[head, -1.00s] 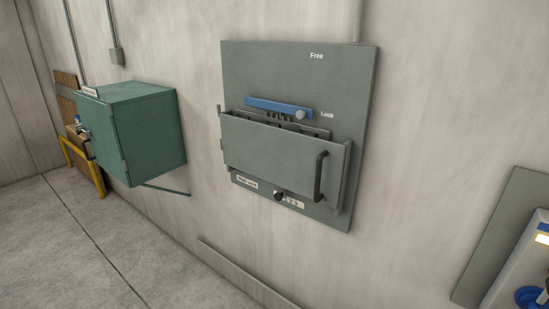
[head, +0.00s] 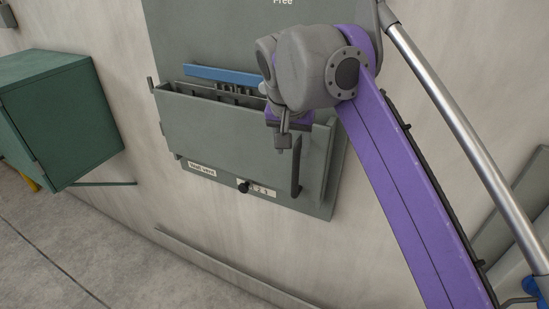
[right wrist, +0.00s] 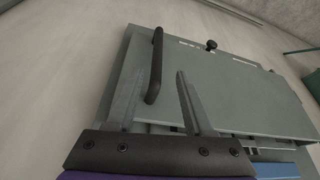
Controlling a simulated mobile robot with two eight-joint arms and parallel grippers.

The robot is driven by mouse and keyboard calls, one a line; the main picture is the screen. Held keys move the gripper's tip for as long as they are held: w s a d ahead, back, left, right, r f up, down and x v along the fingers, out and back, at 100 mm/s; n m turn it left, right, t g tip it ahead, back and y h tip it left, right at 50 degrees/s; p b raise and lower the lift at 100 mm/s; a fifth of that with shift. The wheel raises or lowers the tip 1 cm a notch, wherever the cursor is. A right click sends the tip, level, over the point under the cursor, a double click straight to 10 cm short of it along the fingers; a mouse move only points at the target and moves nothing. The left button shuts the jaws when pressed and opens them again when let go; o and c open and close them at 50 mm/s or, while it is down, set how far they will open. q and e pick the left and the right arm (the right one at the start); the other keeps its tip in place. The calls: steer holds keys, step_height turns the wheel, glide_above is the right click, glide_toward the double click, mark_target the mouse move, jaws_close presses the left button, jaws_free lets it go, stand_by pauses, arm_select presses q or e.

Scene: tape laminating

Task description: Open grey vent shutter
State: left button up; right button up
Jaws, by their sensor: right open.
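The grey vent shutter (head: 225,135) is a flat panel on a grey wall plate (head: 200,35). A dark upright handle (head: 296,170) is at its right side; the handle also shows in the right wrist view (right wrist: 156,50). My right gripper (head: 291,143) is at the handle's upper end and partly covers it. In the right wrist view it is open (right wrist: 159,72), and the handle's near end appears between the two fingers; contact cannot be told. A blue lever bar (head: 222,75) lies above the shutter, its right end hidden by my right wrist. My left gripper is not in view.
A black knob (head: 243,187) and small labels sit below the shutter. A green cabinet (head: 60,120) is on the wall at left. Another grey panel (head: 520,200) is at the right edge. The floor at lower left is clear.

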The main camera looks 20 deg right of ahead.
mark_target(295, 168)
steer(key=x, duration=0.3)
steer(key=b+x, duration=0.1)
steer(key=x, duration=0.6)
steer(key=shift+s+f, duration=0.15)
steer(key=shift+s, duration=0.1)
steer(key=shift+c, duration=0.4)
jaws_close()
stand_by(0.7)
